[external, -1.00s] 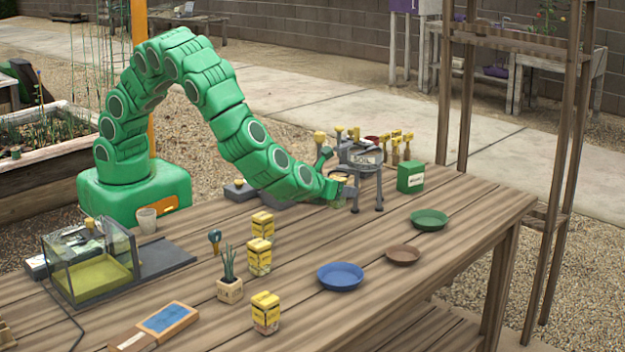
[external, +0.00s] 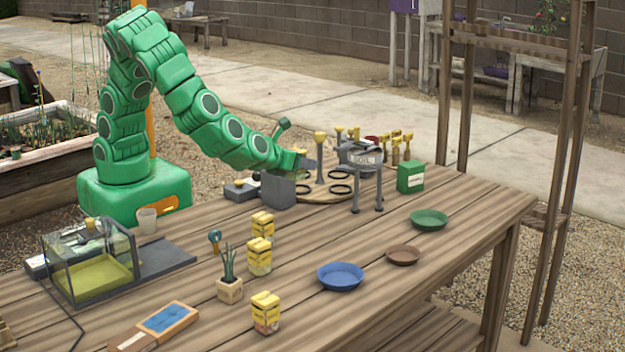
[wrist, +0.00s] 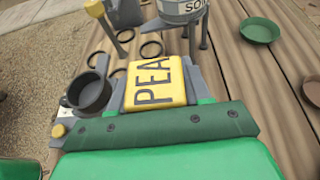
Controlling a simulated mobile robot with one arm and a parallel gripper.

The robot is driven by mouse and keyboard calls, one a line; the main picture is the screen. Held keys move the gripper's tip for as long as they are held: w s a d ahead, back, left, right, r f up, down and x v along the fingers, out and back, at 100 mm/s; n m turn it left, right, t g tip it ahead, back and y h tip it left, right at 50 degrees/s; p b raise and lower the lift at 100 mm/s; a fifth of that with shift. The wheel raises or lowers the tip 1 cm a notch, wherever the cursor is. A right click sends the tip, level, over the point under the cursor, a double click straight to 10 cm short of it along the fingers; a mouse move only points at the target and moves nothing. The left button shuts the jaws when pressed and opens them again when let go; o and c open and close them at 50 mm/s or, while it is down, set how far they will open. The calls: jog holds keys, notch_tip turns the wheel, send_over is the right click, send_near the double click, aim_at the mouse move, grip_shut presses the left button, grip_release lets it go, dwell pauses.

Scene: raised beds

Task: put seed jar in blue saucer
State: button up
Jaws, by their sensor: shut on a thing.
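My gripper (external: 303,157) is raised over the far side of the table, left of the soil stand. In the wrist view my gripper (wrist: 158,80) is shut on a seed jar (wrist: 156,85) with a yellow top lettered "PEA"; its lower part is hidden. The held jar shows only as a small yellow patch in the external view (external: 300,151). The blue saucer (external: 340,277) lies empty near the table's front edge, well apart from my gripper. Similar yellow-topped jars stand on the table: one at the back (external: 262,224), one behind the plant (external: 259,257), one in front (external: 266,313).
A brown saucer (external: 403,255) and a green saucer (external: 429,220) lie right of the blue one. The soil stand (external: 361,156), a ringed wooden rack (external: 325,193) and a green box (external: 410,177) stand at the back. A potted plant (external: 229,289) stands left. Table around the blue saucer is clear.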

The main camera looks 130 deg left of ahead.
jog(key=w+d+m+t+h, duration=0.3)
jog(key=w+d+m+t, duration=0.6)
jog(key=w+d, duration=0.7)
send_over(348, 280)
jog(key=s, duration=0.2)
jog(key=f, duration=0.7)
jog(key=shift+w+f, duration=0.25)
jog(key=shift+f, duration=0.15)
jog(key=shift+w+f, duration=0.4)
jog(key=shift+w, duration=0.1)
jog(key=shift+w+a+f, duration=0.15)
jog(key=shift+w+f, duration=0.05)
jog(key=shift+f, duration=1.6)
jog(key=o, duration=1.1)
jog(key=shift+f, duration=0.1)
